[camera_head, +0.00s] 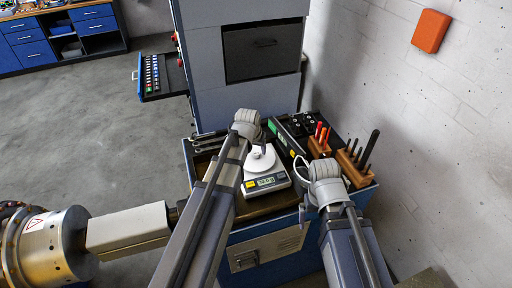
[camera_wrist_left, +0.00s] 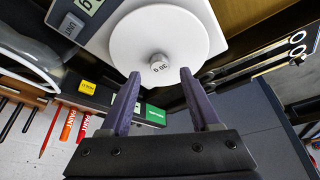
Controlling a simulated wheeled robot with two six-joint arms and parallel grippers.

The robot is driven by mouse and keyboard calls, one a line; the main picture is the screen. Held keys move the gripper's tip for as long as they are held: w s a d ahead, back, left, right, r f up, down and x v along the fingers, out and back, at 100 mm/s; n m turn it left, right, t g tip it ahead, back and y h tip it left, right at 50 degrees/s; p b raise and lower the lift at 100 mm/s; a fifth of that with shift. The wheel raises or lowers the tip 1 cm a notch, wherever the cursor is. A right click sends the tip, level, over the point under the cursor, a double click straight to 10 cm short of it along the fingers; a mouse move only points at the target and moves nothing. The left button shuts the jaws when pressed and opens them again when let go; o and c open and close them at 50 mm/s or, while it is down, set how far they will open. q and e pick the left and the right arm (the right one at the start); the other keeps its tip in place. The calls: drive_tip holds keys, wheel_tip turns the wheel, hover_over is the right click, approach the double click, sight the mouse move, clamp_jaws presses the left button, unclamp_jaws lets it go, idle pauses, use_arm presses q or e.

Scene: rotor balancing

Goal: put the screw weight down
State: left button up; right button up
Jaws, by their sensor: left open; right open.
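The screw weight (camera_wrist_left: 158,62) is a small grey metal knob marked 30 g. It stands on the white round pan (camera_wrist_left: 180,30) of a scale, shown in the left wrist view. In the head view the scale (camera_head: 267,183) sits on the cart, with a lit display too small to read surely. My left gripper (camera_wrist_left: 160,74) is open, its two dark fingertips apart on either side just short of the weight. Contact is not visible. My right gripper (camera_head: 322,175) is over the cart's right side; its fingers are mostly hidden.
Red-handled tools (camera_head: 321,134) and a wooden block of dark tools (camera_head: 354,165) stand on the cart's right. Wrenches (camera_head: 208,142) lie at left. A grey machine (camera_head: 250,60) stands behind, and a brick wall (camera_head: 440,130) closes the right side.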

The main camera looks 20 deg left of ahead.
use_arm(q)
drive_tip(key=p+v, duration=0.8)
drive_tip(key=v, duration=0.1)
drive_tip(key=s+d+m+g, duration=0.1)
drive_tip(key=s+d+g, duration=0.1)
drive_tip(key=s+d, duration=0.4)
drive_tip(key=s+d+f+m+g+y, duration=0.1)
drive_tip(key=s+d+m+g, duration=0.1)
drive_tip(key=s+d, duration=0.5)
drive_tip(key=s, duration=0.6)
drive_tip(key=shift+d+f+m+g, duration=0.15)
drive_tip(key=shift+m+g, duration=0.15)
drive_tip(key=shift+g, duration=0.1)
drive_tip(key=shift+s, duration=0.1)
wheel_tip(320, 180, down, 15)
drive_tip(key=b, duration=1.5)
